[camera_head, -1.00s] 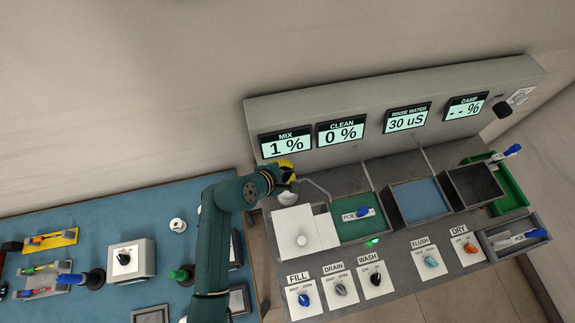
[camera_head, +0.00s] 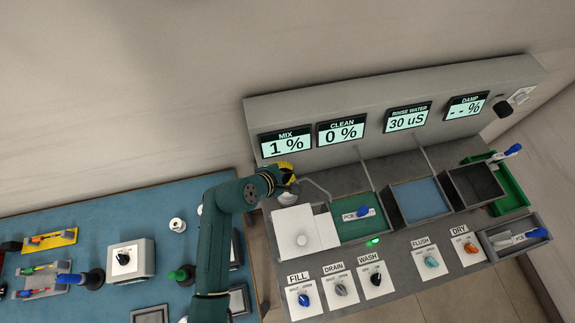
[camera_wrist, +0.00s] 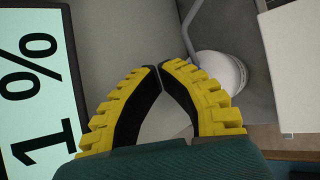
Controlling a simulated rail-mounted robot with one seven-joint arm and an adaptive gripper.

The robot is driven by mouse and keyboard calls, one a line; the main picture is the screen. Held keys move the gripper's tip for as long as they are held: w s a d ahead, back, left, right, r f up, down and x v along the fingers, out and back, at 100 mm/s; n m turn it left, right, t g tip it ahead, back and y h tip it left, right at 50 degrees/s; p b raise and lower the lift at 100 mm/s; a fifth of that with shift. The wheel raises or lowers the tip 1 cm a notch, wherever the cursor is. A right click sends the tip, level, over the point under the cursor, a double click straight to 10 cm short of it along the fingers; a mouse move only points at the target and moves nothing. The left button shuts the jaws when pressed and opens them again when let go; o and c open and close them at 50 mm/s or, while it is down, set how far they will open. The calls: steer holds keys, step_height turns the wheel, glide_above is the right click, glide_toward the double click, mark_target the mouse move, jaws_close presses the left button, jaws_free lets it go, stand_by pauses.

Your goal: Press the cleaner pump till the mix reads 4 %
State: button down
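The MIX display (camera_head: 286,143) reads 1 %; it also fills the left of the wrist view (camera_wrist: 32,85). The cleaner pump (camera_head: 287,197) is a white round part with a bent grey spout, beside the white lid at the bench's left end. In the wrist view the white pump top (camera_wrist: 222,72) lies just right of my gripper's right finger, which partly covers it. My gripper (camera_wrist: 159,68) has yellow ribbed fingers, with tips together and nothing seen between them. In the head view my gripper (camera_head: 287,178) is just above the pump; I cannot tell whether they touch.
The CLEAN display (camera_head: 342,131) reads 0 %. A white lid with a knob (camera_head: 302,240) lies in front of the pump. A green basin (camera_head: 350,229) holds a blue-handled piece. Knob panels, including FILL (camera_head: 304,299), line the front. The blue table (camera_head: 165,205) is at left.

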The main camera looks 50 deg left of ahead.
mark_target(286, 142)
steer(key=shift+f, duration=0.3)
stand_by(0.4)
steer(key=shift+r+p, duration=1.75)
steer(key=shift+p, duration=0.4)
step_height(286, 142, up, 5)
steer(key=p, duration=0.5)
steer(key=shift+p, duration=0.35)
